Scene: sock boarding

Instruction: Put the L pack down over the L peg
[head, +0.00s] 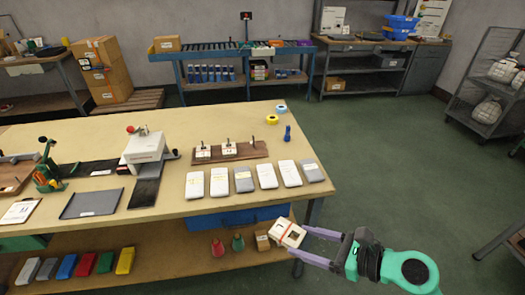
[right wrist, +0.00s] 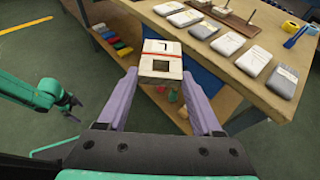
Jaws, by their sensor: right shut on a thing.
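The pack (head: 290,234) is a white block with a red band and a square hole. My right gripper (head: 297,236) is shut on it, off the table's front right edge. In the right wrist view, the pack (right wrist: 161,62) sits between the purple fingertips, with a dark mark like an L on its label. The wooden peg board (head: 262,153) stands on the table. Its right peg (head: 252,142) is bare. Peg letters are unreadable. My left gripper (right wrist: 70,103) shows small at the left of the wrist view.
Several flat grey and white packets (head: 266,175) lie in a row between the board and the table's front edge. A blue bin (head: 235,219) sits under the tabletop.

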